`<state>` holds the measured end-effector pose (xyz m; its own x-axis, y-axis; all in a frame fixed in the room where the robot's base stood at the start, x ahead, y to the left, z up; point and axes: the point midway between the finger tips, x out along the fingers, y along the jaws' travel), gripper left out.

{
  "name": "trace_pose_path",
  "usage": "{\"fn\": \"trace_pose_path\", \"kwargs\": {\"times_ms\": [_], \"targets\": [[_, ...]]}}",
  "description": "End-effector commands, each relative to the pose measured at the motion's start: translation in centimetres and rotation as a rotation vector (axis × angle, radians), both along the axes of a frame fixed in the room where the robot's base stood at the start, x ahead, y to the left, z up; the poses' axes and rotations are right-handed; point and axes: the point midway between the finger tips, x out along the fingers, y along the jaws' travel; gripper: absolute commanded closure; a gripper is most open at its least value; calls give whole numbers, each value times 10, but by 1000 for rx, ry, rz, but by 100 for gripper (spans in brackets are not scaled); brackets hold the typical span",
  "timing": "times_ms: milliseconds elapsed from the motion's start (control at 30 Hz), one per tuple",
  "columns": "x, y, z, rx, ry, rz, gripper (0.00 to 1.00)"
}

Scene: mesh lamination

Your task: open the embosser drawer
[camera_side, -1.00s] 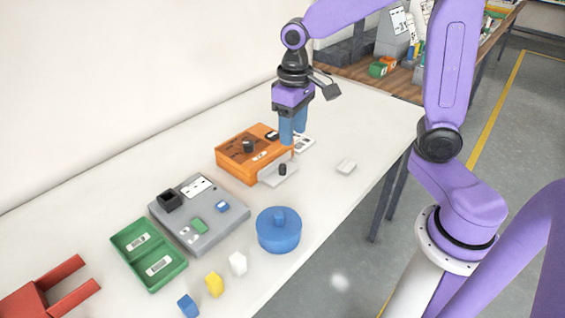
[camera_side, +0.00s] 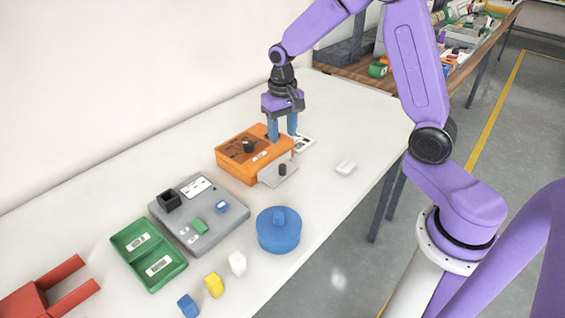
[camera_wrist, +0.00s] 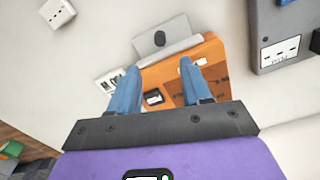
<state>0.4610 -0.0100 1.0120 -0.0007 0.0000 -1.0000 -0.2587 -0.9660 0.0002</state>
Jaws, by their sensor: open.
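The embosser is an orange box (camera_side: 232,163) on the white table, also in the wrist view (camera_wrist: 211,52). A light grey drawer panel (camera_side: 268,178) with a dark knob (camera_side: 283,169) is at its front right side. In the wrist view the panel (camera_wrist: 178,27) and knob (camera_wrist: 159,38) lie beyond the fingertips. I cannot tell whether the drawer is pulled out. My gripper (camera_side: 282,136) is open, its blue fingers pointing down over the box's back right part. The fingers also show in the wrist view (camera_wrist: 160,68), apart and with nothing between them. The knob is clear of them.
A white card (camera_side: 304,143) lies behind the box and a small white block (camera_side: 346,167) to its right. A grey device (camera_side: 183,233), a blue round lidded container (camera_side: 278,238) and a green tray (camera_side: 133,240) stand toward the front. The table right of the panel is mostly clear.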

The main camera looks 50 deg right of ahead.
Motion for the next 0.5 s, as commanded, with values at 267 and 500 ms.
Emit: {"fn": "trace_pose_path", "kwargs": {"times_ms": [267, 500], "targets": [[-1, 0, -54, -1, 5, 0, 52], [-1, 0, -91, 0, 3, 1, 52]]}}
